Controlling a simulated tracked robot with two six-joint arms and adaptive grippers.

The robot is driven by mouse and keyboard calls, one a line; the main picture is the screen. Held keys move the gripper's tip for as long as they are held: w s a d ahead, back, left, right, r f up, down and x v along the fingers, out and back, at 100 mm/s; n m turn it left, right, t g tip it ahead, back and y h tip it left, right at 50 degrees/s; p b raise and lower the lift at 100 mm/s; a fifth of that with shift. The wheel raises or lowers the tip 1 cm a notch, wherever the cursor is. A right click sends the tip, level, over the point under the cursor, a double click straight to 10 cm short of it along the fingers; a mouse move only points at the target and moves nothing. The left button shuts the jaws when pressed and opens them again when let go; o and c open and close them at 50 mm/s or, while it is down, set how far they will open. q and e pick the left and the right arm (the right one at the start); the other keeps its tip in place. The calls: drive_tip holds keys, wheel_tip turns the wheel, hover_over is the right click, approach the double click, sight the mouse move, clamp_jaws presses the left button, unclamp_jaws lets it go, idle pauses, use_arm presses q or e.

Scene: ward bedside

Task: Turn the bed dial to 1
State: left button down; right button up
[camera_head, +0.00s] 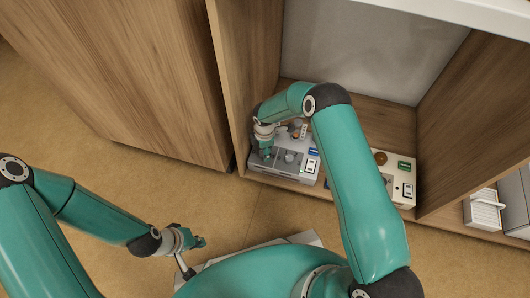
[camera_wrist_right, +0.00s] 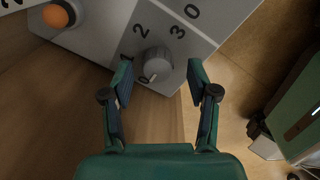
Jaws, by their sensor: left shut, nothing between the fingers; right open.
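The bed dial (camera_wrist_right: 157,62) is a round grey knob on a light grey panel (camera_wrist_right: 103,32) in the right wrist view. Printed digits 2 and 3 stand above it; a 1 at its left is partly covered by a fingertip. A pale mark shows at its lower left edge; I cannot tell its setting. My right gripper (camera_wrist_right: 159,72) is open, one finger on each side of the dial; contact is unclear. In the head view my right gripper (camera_head: 263,145) is over the grey control box (camera_head: 258,163). My left gripper (camera_head: 202,242) is shut and empty, away from the box.
An orange button (camera_wrist_right: 56,15) sits on the same panel. A cream control box (camera_head: 396,163) stands right of the grey box in the wooden cubby, partly behind my right arm. Wooden walls (camera_head: 243,60) flank the cubby. A white basket (camera_head: 485,212) stands at the right.

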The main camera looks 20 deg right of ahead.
drive_tip(key=shift+f, duration=0.8)
drive_tip(key=shift+c, duration=0.3)
drive_tip(key=c, duration=1.1)
drive_tip(key=shift+d, duration=0.2)
clamp_jaws()
drive_tip(key=shift+a, duration=0.1)
drive_tip(key=shift+b, duration=0.3)
